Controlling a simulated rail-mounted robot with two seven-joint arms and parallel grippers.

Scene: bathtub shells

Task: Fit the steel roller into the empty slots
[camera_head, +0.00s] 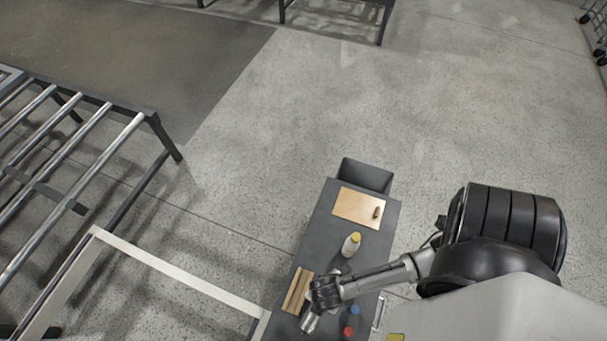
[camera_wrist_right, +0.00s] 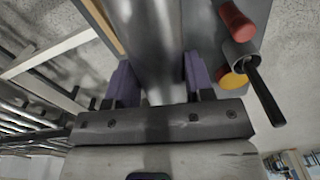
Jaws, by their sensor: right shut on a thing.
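My right gripper (camera_head: 318,300) is over the near part of the grey table. In the right wrist view, its purple fingers (camera_wrist_right: 155,88) are shut on the steel roller (camera_wrist_right: 155,40), a smooth grey cylinder running away from the palm. In the head view, a short bright end of the roller (camera_head: 309,322) shows below the gripper; the rest is hidden by the hand. The roller conveyor (camera_head: 154,117) stands apart at the left, with several steel rollers across it and wide gaps between some of them. My left gripper is not in view.
The table (camera_head: 325,232) holds a wooden cradle (camera_head: 297,291), a yellow-capped bottle (camera_head: 351,244), a tan board (camera_head: 352,204), and red (camera_head: 349,331) and blue (camera_head: 354,309) items. A grey bin (camera_head: 366,174) is behind it. A pale rail (camera_head: 170,269) crosses between table and conveyor.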

